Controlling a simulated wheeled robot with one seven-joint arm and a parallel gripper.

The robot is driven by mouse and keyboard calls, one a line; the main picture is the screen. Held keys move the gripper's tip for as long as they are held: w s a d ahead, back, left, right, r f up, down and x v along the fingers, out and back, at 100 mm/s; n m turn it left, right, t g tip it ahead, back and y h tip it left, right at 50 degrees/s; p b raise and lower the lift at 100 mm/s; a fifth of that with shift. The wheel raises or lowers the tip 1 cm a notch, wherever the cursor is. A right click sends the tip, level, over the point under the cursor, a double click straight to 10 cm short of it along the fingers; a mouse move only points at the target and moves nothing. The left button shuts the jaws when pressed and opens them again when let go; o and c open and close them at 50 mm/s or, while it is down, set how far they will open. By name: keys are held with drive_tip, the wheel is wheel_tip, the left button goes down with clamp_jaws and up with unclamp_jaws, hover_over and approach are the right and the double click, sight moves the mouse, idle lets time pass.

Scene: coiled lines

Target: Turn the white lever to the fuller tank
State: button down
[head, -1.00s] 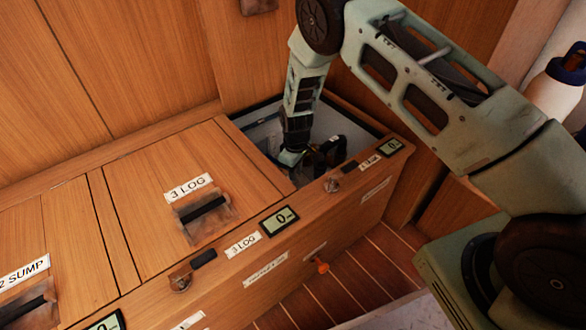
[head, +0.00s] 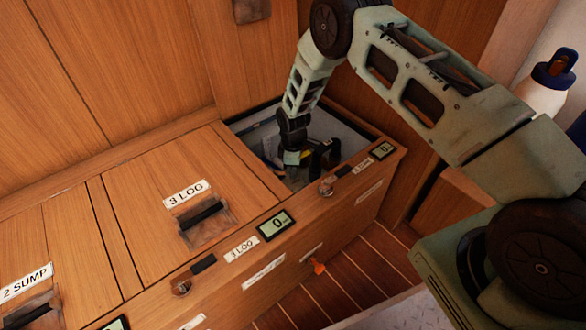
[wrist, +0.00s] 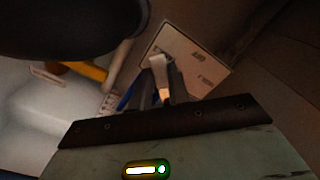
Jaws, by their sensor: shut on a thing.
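My gripper (head: 308,160) reaches down into the open compartment at the right end of the wooden bench, with its fingers largely hidden there. In the wrist view its fingers (wrist: 157,88) are shut on a pale, whitish piece, seemingly the white lever (wrist: 159,68). The lever stands in front of a white placard (wrist: 190,56) whose print is too small to read. Which way the lever points is unclear. No tank's fill level can be read.
Closed wooden lids (head: 150,180) lie left of the opening, one labelled 3 LOG. Small displays (head: 276,225) sit along the front edge. In the wrist view a yellow-orange pipe (wrist: 85,70) runs beside a pale surface (wrist: 35,110).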

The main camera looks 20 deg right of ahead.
drive_tip(key=c, duration=1.3)
unclamp_jaws()
wheel_tip(320, 180, up, 18)
drive_tip(key=p, duration=0.6)
drive_tip(key=shift+f, duration=0.25)
